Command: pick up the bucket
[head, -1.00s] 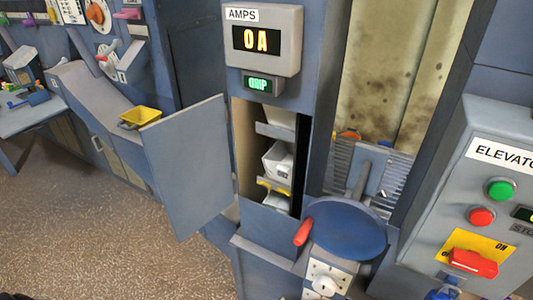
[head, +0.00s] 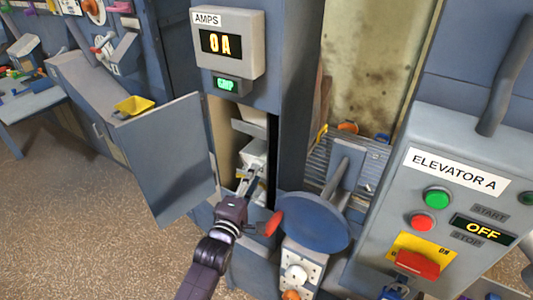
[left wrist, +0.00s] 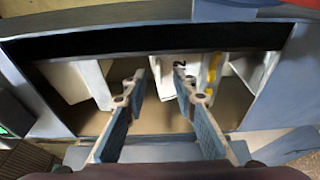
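White buckets show inside the open cabinet; one white bucket (head: 254,150) is just beyond my left gripper (head: 252,178) in the head view. My left gripper reaches into the opening. In the left wrist view its two fingers (left wrist: 160,90) are apart with nothing held between them. White parts (left wrist: 95,82) show left of the fingers, and another white piece (left wrist: 186,85) is by the right fingertip. The gripper hides part of the bucket. My right gripper is not in view.
The cabinet door (head: 168,160) stands open to the left of the opening. The ELEVATOR A panel (head: 440,200) is at the right. Floor at lower left is clear.

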